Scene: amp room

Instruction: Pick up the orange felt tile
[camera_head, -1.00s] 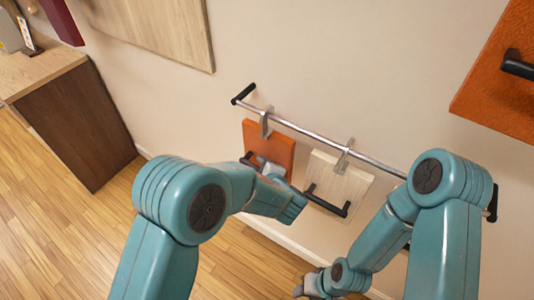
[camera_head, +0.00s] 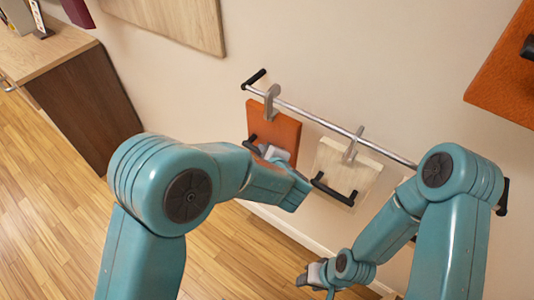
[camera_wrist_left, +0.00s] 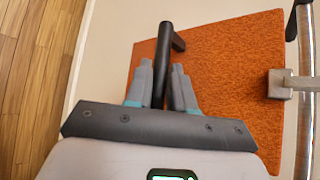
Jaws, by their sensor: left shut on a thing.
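The orange felt tile (camera_head: 275,127) hangs from a metal rail (camera_head: 330,125) on the wall by a grey hook (camera_head: 271,101). It also fills much of the left wrist view (camera_wrist_left: 235,75), with a black bar handle (camera_wrist_left: 163,55) on its face. My left gripper (camera_head: 262,150) is at the tile's lower part; in the left wrist view its fingers (camera_wrist_left: 160,85) are shut on the black handle, one on each side. My right gripper (camera_head: 312,277) hangs low near the floor, away from the tile; its jaws are too small to read.
A pale wood tile (camera_head: 345,165) with a black handle hangs on the same rail, right of the orange one. A larger orange panel (camera_head: 508,75) is on the wall at upper right. A wooden cabinet (camera_head: 85,105) stands at left.

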